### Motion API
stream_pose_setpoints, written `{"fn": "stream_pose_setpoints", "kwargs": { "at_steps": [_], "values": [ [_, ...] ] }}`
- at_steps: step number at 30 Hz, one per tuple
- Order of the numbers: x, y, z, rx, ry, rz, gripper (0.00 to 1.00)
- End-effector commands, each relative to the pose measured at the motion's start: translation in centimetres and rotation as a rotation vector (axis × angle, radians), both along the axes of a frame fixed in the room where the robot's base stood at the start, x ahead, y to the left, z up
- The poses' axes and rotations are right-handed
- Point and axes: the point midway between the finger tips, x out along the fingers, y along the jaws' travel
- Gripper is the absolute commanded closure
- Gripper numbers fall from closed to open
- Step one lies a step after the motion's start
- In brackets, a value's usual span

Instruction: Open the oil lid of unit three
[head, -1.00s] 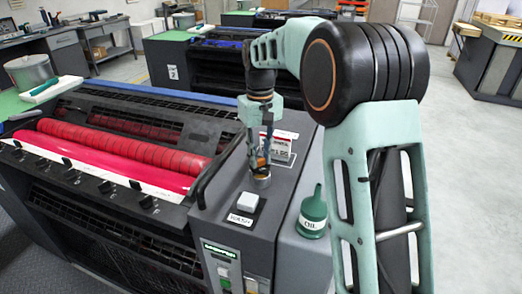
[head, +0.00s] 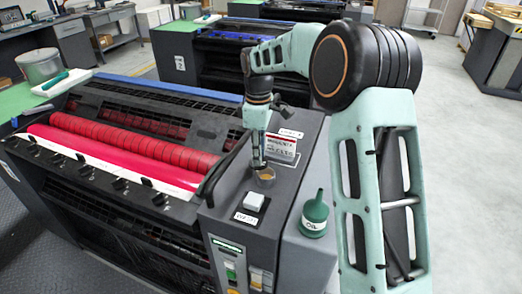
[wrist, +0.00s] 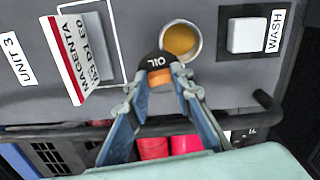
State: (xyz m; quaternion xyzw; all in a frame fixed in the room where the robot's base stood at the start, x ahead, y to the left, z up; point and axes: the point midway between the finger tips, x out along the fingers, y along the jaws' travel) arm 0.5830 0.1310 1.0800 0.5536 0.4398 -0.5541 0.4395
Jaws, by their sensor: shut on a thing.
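The unit's round oil port (wrist: 184,40) shows a bright rim and amber oil inside in the wrist view, and it is also visible in the head view (head: 265,179). The black oil lid (wrist: 152,62), marked OIL, is tipped up at the port's edge, with the port uncovered beside it. My gripper (wrist: 160,88) is shut on the lid, at an orange part between its fingertips. In the head view my gripper (head: 258,165) is low over the port. The UNIT 3 label (wrist: 20,60) is on the same panel.
A white WASH button (wrist: 246,35) is close to the port. A magenta sign (wrist: 85,58) stands on its other side. A dark rail (wrist: 265,112) runs along the panel edge. A green oil can (head: 314,215) stands on the right ledge. Red rollers (head: 115,150) lie left.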

Motion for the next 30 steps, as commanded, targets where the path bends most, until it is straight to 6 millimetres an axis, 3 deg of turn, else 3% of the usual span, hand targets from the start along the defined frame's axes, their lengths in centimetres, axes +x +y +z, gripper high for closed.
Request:
{"fn": "stream_pose_setpoints", "kwargs": {
  "at_steps": [12,28,29,30],
  "values": [
    [0.21,0.64,0.19,0.002,-0.006,0.175,1.00],
    [0.21,0.71,0.15,0.002,-0.006,0.195,1.00],
    [0.20,0.70,0.14,0.002,-0.006,0.195,0.75],
    [0.19,0.70,0.14,0.002,-0.006,0.195,0.71]
  ]
}}
